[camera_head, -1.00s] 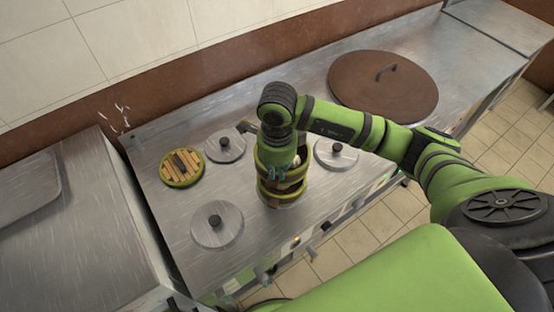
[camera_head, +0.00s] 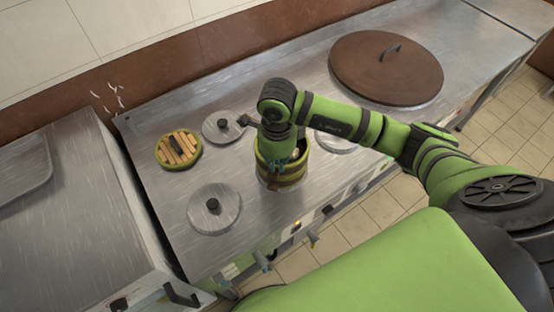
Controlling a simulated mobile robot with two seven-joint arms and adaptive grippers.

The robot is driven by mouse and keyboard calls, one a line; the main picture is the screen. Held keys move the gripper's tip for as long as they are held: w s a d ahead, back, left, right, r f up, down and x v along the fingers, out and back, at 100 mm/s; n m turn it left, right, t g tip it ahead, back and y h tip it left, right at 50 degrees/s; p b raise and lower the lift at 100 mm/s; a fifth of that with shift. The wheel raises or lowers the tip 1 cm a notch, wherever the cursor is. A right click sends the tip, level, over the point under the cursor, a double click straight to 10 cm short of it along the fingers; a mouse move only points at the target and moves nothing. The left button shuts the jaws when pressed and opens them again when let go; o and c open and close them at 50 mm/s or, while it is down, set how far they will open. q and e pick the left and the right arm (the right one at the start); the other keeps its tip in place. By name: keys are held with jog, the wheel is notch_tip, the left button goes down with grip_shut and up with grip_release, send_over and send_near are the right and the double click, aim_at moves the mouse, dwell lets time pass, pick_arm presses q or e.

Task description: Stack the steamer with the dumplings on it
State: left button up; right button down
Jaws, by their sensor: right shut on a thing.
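A green-banded bamboo steamer (camera_head: 287,176) with pale dumplings (camera_head: 296,153) partly visible inside stands on the steel stove top, near its front edge. It looks like stacked rings, but my arm hides part of it, so I cannot tell whether the upper one rests fully on the lower. My right gripper (camera_head: 275,175) points down at the steamer's near left side and is shut on its wall. The slatted steamer lid (camera_head: 179,150) with a dark handle lies apart on the left. My left gripper is not in view.
Steel pot lids with black knobs lie around the steamer: one at front left (camera_head: 214,207), one behind (camera_head: 222,127), one at right partly behind my arm. A large brown lid (camera_head: 386,68) covers the back right. Knobs line the front edge.

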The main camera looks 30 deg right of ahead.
jog(key=shift+b, duration=0.45)
dwell(1.1)
jog(key=shift+f+b, duration=0.4)
jog(key=shift+b, duration=0.05)
jog(key=c, duration=1.6)
grip_release()
notch_tip(320, 180, up, 11)
jog(key=p, duration=0.7)
